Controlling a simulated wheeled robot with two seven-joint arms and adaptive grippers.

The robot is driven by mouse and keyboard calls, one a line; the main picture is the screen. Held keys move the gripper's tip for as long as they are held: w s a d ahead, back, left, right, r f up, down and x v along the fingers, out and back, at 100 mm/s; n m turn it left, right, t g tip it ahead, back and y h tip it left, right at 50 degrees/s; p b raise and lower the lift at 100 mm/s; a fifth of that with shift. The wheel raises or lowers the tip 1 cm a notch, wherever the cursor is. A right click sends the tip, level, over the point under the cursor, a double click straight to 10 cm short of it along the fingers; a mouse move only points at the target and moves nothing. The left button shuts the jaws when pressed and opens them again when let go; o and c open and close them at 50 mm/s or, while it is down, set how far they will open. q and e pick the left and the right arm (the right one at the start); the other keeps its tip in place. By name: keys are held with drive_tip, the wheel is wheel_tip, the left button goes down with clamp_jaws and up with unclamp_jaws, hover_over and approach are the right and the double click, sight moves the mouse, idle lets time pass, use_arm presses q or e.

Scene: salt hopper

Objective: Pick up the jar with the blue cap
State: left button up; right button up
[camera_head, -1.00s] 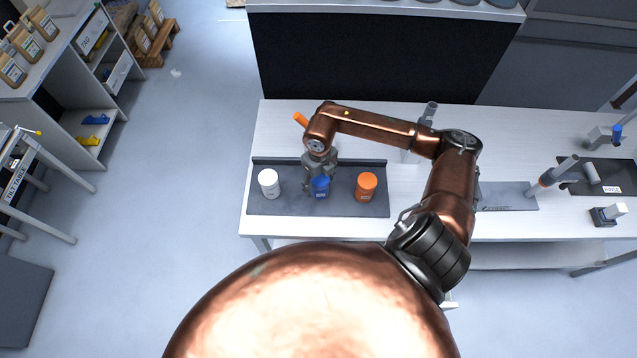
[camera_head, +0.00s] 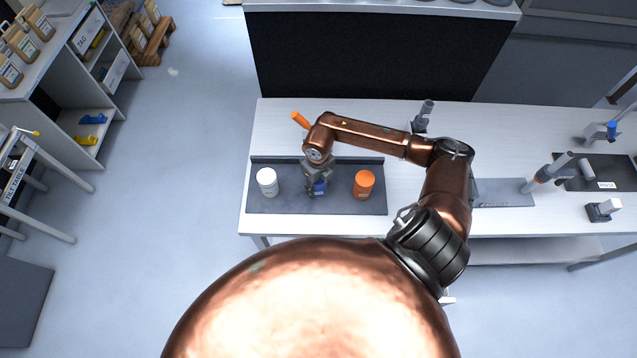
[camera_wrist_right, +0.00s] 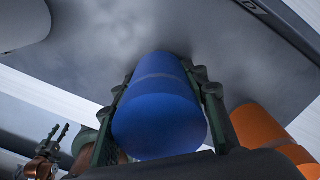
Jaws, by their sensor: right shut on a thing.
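The jar with the blue cap (camera_head: 319,188) stands on a dark grey tray (camera_head: 340,205) between a white jar (camera_head: 268,182) and an orange-capped jar (camera_head: 363,184). My right gripper (camera_head: 318,180) comes down over it from above and is shut on it. In the right wrist view the blue cap (camera_wrist_right: 160,118) sits between the two fingers, one on each side. The gripper hides part of the jar in the head view. I cannot tell whether the jar's base touches the tray.
The orange jar (camera_wrist_right: 262,130) is close beside the right finger in the wrist view. An orange handle (camera_head: 300,120) shows behind my arm. The white table (camera_head: 285,228) has tools and stands on its right side, including a grey mat (camera_head: 505,194).

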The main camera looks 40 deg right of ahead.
drive_tip(key=c, duration=0.6)
drive_tip(key=shift+c, duration=0.2)
drive_tip(key=shift+r, duration=0.1)
